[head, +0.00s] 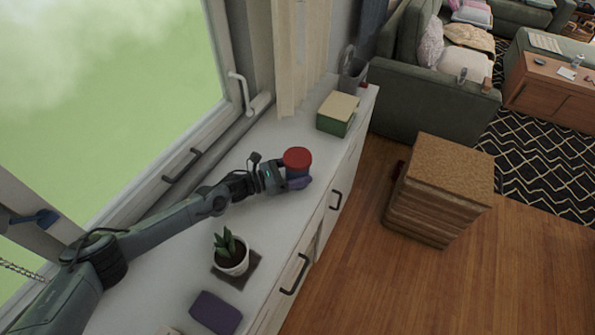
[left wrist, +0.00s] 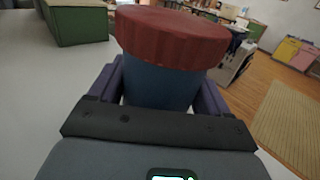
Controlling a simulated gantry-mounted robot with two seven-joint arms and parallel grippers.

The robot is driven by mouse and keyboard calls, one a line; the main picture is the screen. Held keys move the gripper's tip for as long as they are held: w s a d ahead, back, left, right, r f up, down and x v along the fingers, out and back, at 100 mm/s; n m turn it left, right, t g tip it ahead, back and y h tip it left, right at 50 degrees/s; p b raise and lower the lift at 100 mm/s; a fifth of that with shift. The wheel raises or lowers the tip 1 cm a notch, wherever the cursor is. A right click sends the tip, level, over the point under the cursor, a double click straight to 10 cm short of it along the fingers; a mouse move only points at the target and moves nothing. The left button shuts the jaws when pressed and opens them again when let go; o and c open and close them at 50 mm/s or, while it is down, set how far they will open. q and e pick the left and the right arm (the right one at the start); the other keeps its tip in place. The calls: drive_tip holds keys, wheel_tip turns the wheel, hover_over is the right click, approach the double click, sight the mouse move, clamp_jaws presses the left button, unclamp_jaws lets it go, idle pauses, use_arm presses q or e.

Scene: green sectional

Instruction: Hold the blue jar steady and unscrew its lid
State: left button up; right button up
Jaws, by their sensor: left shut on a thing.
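The blue jar (head: 297,173) with its red lid (head: 298,157) stands upright on the white cabinet top, near its front edge. My left gripper (head: 296,182) is shut around the jar's body, below the lid. In the left wrist view the blue jar (left wrist: 158,84) sits between the two purple fingers, and the ribbed red lid (left wrist: 172,36) is on top of it. The jar's lower part is hidden by the gripper. My right gripper is in neither view.
A green box with a cream top (head: 338,113) stands behind the jar, with a grey container (head: 352,76) farther back. A potted plant (head: 231,255) and a purple object (head: 216,312) are nearer. The window (head: 110,90) borders the left side. Wooden floor lies right.

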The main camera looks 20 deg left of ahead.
sight(297, 156)
use_arm(q)
wheel_tip(297, 156, up, 10)
drive_tip(key=p, duration=0.6)
